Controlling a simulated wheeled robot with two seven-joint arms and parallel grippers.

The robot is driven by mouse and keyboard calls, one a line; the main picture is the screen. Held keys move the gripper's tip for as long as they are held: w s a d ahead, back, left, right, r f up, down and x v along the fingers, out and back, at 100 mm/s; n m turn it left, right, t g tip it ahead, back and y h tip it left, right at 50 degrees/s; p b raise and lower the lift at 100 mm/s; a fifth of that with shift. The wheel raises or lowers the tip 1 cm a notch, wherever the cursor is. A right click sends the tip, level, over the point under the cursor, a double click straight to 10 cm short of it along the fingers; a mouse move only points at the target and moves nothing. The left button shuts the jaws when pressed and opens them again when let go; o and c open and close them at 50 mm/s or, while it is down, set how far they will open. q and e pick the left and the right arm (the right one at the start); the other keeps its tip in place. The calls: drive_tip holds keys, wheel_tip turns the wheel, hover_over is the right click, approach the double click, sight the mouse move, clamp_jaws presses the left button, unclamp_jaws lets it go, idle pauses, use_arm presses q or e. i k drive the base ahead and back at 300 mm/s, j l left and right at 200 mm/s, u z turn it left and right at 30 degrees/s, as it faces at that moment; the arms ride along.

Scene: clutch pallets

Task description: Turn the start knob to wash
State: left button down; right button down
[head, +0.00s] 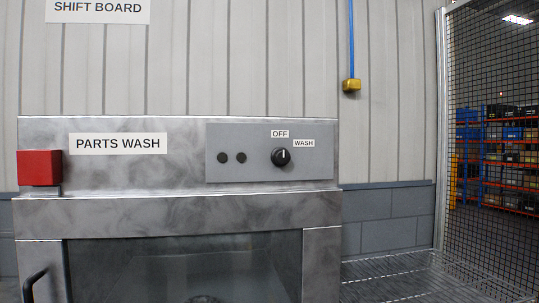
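The start knob (281,157) is a round black knob with a white pointer line, on a grey control panel (255,173) at the right of the parts washer's upper front. Its pointer stands about straight up, toward the OFF label (280,134). The WASH label (303,143) is up and to the right of the knob. Two small dark round spots (231,157) are on the panel left of the knob. Neither of my grippers shows in the head view.
The metal parts washer (180,219) has a PARTS WASH sign (118,144), a red box (39,168) at its left and a black handle (33,285) low left. A blue hose with a brass end (351,85) hangs behind. A mesh fence (490,150) stands right.

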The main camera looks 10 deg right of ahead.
sight(280, 157)
drive_tip(key=l+u, duration=0.1)
drive_tip(key=l, duration=0.35)
drive_tip(key=k+l, duration=0.1)
drive_tip(key=l, duration=0.35)
drive_tip(key=k+l+u, duration=0.15)
drive_tip(key=l, duration=0.7)
drive_tip(key=k+l+u, duration=0.15)
drive_tip(key=l, duration=0.7)
drive_tip(key=k+l+u, duration=0.15)
drive_tip(key=l, duration=0.3)
drive_tip(key=k+l, duration=0.15)
drive_tip(key=l, duration=0.25)
drive_tip(key=u, duration=0.05)
